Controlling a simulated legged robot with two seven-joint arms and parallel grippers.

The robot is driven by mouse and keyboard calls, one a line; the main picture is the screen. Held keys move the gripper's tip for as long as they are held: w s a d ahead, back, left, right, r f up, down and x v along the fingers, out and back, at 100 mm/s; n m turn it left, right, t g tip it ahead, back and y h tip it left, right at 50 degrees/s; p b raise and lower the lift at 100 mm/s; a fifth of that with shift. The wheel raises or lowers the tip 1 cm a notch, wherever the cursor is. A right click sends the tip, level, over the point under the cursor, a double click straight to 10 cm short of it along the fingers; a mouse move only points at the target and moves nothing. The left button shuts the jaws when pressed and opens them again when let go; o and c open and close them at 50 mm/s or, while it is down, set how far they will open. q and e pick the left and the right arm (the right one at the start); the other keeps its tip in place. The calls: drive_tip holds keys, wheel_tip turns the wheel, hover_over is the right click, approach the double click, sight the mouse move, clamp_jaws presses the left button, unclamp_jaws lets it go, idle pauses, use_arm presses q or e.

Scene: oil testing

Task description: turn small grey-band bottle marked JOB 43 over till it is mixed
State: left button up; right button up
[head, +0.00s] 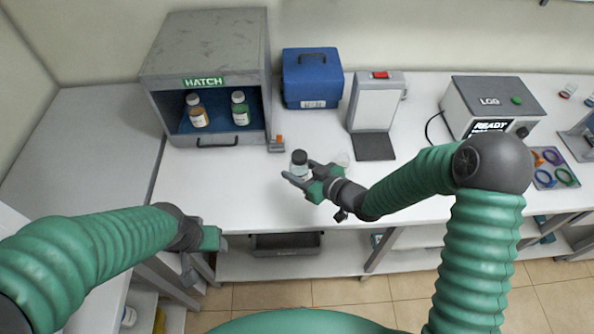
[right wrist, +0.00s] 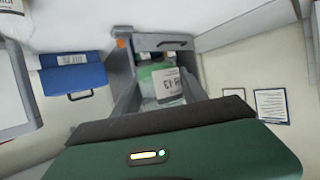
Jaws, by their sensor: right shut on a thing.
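A small bottle (head: 300,158) with a dark cap stands upright between the fingers of my right gripper (head: 307,184), above the front middle of the white bench. My right gripper is shut on it. In the right wrist view the bottle (right wrist: 163,84) shows a white label with a number that looks like 43; the rest of the marking is too small to read. A band colour cannot be made out. My left gripper (head: 205,252) hangs by the bench's front edge at left, apart from everything; its fingers are hard to make out.
A grey hatch cabinet (head: 205,60) at back left holds two bottles, orange (head: 197,111) and green (head: 240,110). The bench left of the held bottle is clear.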

drive_tip(key=shift+r, duration=0.4)
use_arm(q)
drive_tip(key=shift+w+r, duration=0.1)
drive_tip(key=shift+r, duration=0.1)
use_arm(e)
drive_tip(key=shift+f, duration=0.1)
